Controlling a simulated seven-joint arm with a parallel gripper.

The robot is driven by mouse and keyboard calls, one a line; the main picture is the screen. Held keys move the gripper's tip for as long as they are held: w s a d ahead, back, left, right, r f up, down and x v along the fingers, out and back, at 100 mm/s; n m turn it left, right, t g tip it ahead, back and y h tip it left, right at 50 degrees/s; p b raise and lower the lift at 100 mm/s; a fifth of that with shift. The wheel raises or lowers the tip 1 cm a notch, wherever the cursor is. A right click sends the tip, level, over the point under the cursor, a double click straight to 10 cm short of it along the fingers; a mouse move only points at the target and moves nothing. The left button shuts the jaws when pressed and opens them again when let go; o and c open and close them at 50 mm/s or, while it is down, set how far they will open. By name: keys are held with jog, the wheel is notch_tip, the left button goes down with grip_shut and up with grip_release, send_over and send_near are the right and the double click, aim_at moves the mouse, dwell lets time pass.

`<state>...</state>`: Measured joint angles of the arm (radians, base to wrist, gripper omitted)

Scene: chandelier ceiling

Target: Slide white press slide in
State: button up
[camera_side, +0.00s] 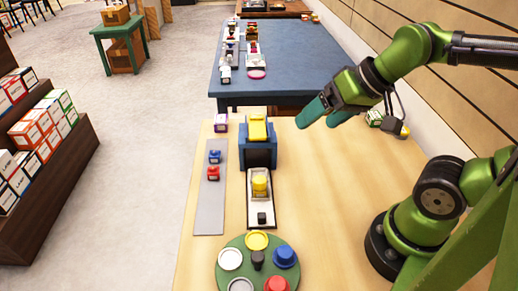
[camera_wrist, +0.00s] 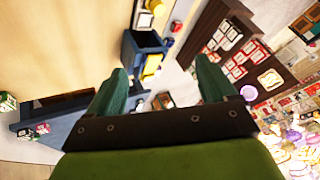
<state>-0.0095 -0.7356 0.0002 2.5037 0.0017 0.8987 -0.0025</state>
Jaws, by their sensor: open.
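The blue press (camera_side: 258,157) with a yellow top (camera_side: 258,130) stands on the wooden table. Its white slide (camera_side: 250,212) extends out of the front, toward the bottom of the side view. A yellow round piece (camera_side: 260,186) sits on the slide, and a black knob (camera_side: 262,218) is at its near end. My gripper (camera_side: 322,114), with teal fingers, is open and empty in the air to the right of the press, apart from it. In the wrist view my gripper (camera_wrist: 160,68) shows both fingers spread, with the press (camera_wrist: 138,50) and slide (camera_wrist: 143,19) beyond them.
A green round tray (camera_side: 228,279) with coloured lids stands in front of the slide. A grey strip (camera_side: 208,214) with blue and red pieces lies left. A small green-and-white box (camera_side: 374,118) is near the wall.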

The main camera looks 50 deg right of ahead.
jog(key=shift+d+r, duration=0.1)
jog(key=shift+r, duration=0.15)
